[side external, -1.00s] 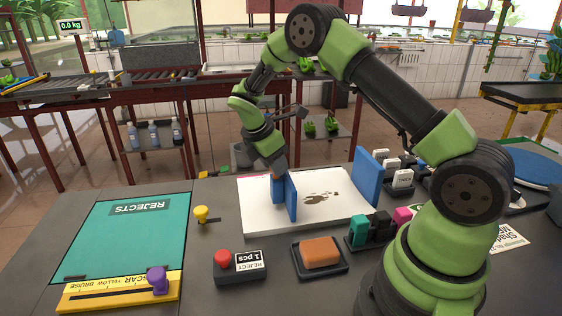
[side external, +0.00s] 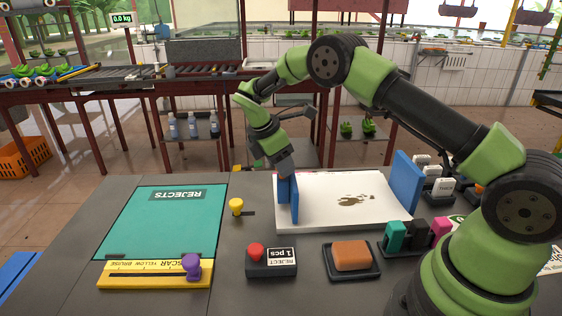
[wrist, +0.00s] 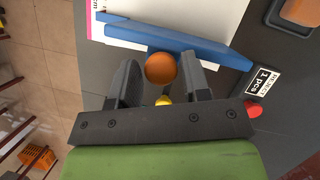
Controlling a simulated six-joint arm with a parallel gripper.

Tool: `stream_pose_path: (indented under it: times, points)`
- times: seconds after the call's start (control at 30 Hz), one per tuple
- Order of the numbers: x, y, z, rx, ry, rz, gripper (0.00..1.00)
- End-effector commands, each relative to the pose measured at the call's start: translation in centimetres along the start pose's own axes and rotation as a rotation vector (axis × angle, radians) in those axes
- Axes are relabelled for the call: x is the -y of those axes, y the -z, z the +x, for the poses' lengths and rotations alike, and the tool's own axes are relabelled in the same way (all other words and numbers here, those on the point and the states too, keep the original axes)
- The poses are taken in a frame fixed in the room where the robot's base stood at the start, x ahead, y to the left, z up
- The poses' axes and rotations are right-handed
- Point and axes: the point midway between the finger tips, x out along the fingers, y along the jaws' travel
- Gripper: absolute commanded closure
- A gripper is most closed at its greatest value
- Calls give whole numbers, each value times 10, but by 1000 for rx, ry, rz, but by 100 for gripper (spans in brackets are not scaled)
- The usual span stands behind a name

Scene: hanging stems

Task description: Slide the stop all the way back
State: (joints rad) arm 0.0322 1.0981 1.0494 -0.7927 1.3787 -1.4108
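The blue stop (side external: 293,203) stands upright at the left end of the white board (side external: 345,221). It is an upright plate with a second blue piece beside it. In the wrist view the stop (wrist: 190,45) is a long blue bar across the far side of the fingertips. My gripper (side external: 285,172) is low, right over the stop's back part. In the wrist view my gripper (wrist: 163,70) has its two dark fingers apart, with an orange round knob (wrist: 160,68) between them and gaps on both sides. Whether the knob belongs to the stop is not clear.
A second blue plate (side external: 406,182) stands at the board's right end. A yellow knob (side external: 236,206) is left of the stop. A red-button box (side external: 270,262), an orange block (side external: 352,256) and a purple slider knob (side external: 191,266) lie in front. The teal rejects panel (side external: 160,225) is left.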

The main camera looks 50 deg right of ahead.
Motion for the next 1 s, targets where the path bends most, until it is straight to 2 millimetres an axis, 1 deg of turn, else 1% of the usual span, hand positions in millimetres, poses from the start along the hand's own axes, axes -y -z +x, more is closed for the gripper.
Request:
stream_pose_path:
  times: [0.17, 0.27, 0.6, 0.7, 0.83, 1.0]
  points:
    - [0, 0, -2, 0, 1, 1, 57]
    - [0, 0, -12, -1, -2, 1, 57]
    - [0, 0, -77, -3, -4, 2, 57]
    - [0, 0, -88, 0, -2, 0, 57]
    - [0, 0, -97, 0, -1, 0, 57]
    - [0, 0, -100, 0, 1, 0, 57]
